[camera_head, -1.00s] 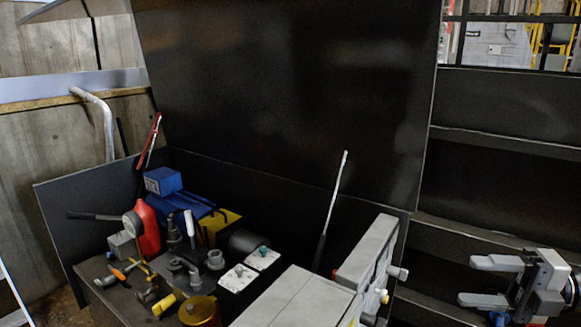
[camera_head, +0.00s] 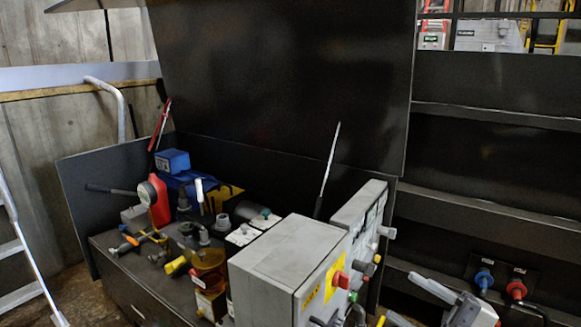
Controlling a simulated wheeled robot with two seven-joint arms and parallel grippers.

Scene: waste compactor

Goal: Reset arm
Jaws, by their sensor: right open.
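My right gripper (camera_head: 416,303) is in the bottom right of the head view, partly cut off by the lower edge. Its grey fingers are apart and point up and to the left, with nothing seen between them. It is to the right of the grey control box and in front of the dark machine panels. My left gripper is not in view.
A grey control box (camera_head: 290,262) with a red knob (camera_head: 340,280) stands close left of my right gripper. Blue and red hose connectors (camera_head: 484,279) are on the dark panel to its right. Valves, a red gauge (camera_head: 155,198) and other fittings crowd the dark bench. A ladder (camera_head: 28,250) stands far left.

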